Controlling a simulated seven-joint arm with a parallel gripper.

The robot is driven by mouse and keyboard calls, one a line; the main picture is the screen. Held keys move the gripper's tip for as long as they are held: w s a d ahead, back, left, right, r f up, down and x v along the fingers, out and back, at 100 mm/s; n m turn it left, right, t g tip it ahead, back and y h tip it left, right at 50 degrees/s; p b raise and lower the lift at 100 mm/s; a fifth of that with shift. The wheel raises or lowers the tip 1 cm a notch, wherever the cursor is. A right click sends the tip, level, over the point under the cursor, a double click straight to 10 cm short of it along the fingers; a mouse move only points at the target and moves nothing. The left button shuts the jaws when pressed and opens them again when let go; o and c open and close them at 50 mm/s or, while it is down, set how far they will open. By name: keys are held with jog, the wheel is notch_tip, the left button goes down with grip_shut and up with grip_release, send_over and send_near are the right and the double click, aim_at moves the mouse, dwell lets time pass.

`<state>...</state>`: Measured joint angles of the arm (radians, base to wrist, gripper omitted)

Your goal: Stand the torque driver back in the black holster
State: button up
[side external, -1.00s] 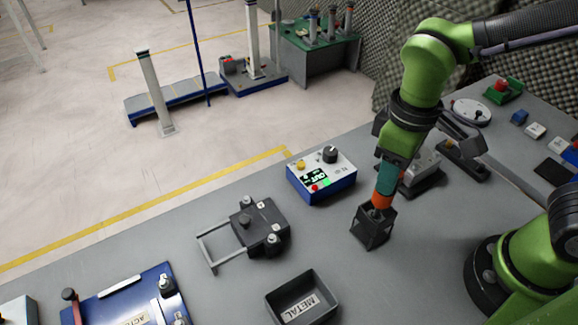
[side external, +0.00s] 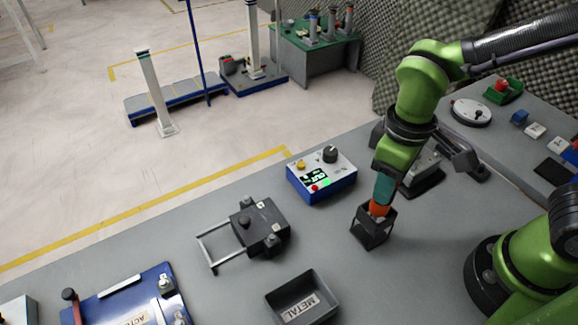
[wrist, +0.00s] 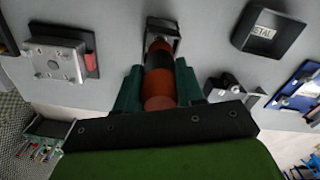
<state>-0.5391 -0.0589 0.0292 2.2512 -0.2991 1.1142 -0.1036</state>
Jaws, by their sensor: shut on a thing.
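The torque driver (side external: 378,209) is an orange-red cylinder, and the wrist view shows its orange and black bands (wrist: 158,62). My gripper (side external: 384,193) is shut on it with teal fingers, which also show on both sides of it in the wrist view (wrist: 159,75). The black holster (side external: 371,232) is an open-sided frame standing on the grey bench, also visible in the wrist view (wrist: 164,26). The driver's lower part is at the holster mouth and appears to reach inside. It leans slightly. Its tip is hidden, so I cannot tell how deep it is.
A blue and white control box (side external: 322,179) stands behind and left of the holster. A black METAL bin (side external: 302,298) is to the front left. A dark fixture with a handle (side external: 259,228) lies further left. Bare bench surrounds the holster.

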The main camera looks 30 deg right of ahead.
jog(key=shift+f, duration=0.8)
jog(key=o, duration=1.2)
notch_tip(320, 180, up, 17)
jog(key=shift+w+f, duration=0.1)
jog(key=d+f+m+t+y, duration=0.1)
jog(key=d+f+m+t, duration=0.1)
jog(key=d, duration=0.4)
jog(key=d+f+m+t+y, duration=0.1)
jog(key=d+f+m+t, duration=0.1)
jog(key=d+m+t, duration=0.3)
jog(key=shift+d+f+m, duration=0.3)
jog(key=shift+d+m, duration=0.1)
jog(key=shift+m, duration=0.2)
